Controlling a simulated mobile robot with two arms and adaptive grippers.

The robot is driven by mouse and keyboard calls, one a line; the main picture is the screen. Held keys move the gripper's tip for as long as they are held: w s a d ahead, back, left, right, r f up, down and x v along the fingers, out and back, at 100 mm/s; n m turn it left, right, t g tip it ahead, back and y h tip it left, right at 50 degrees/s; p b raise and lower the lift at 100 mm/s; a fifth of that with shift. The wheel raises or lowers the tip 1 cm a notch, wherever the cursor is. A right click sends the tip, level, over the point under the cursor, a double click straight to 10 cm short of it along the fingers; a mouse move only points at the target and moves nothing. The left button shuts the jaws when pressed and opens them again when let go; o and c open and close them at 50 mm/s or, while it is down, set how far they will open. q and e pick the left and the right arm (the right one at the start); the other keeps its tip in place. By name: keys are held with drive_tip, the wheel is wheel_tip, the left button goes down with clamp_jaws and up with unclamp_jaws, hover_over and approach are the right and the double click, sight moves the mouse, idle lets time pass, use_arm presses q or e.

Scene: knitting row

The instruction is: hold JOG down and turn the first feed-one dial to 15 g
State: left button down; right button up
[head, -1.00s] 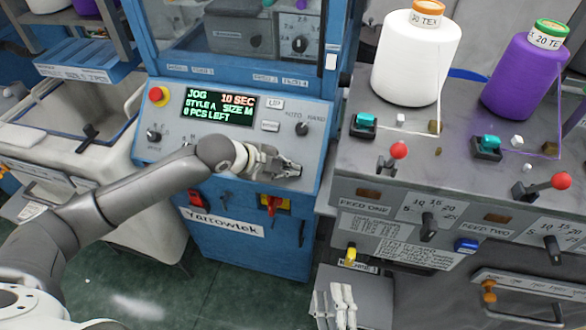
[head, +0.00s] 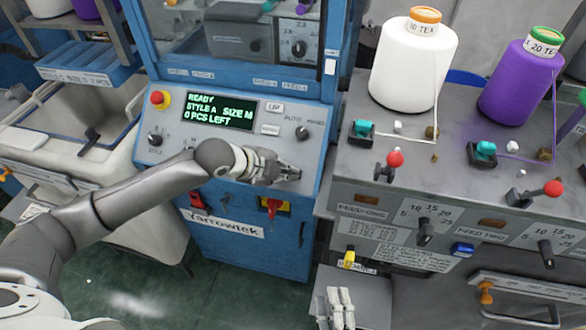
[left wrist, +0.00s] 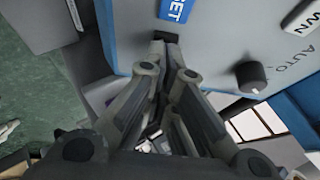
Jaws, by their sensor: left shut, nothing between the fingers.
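The display (head: 219,110) reads READY, STYLE A, SIZE M, 0 PCS LEFT. My left gripper (head: 291,174) is shut and empty, low on the right part of the blue machine's sloped panel. In the left wrist view its fingertips (left wrist: 163,42) are at the panel, near a blue SET label. The JOG button cannot be made out. My right gripper (head: 342,306) is at the bottom edge, below and left of the dial, apart from it.
White (head: 413,66) and purple (head: 521,82) yarn cones stand on the feed unit, with red-knobbed levers in front. A second dial (head: 546,253) is further right. A red switch (head: 271,207) is below my left gripper. The AUTO/HAND knob (head: 302,132) is above it.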

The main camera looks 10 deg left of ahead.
use_arm(q)
drive_tip(key=s+r+p, duration=0.1)
drive_tip(key=r+p, duration=0.1)
drive_tip(key=s+r+p, duration=0.1)
drive_tip(key=s+p, duration=0.1)
drive_tip(key=shift+r, duration=0.4)
drive_tip(key=shift+a, duration=0.1)
drive_tip(key=v, duration=1.2)
drive_tip(key=shift+s+f, duration=0.1)
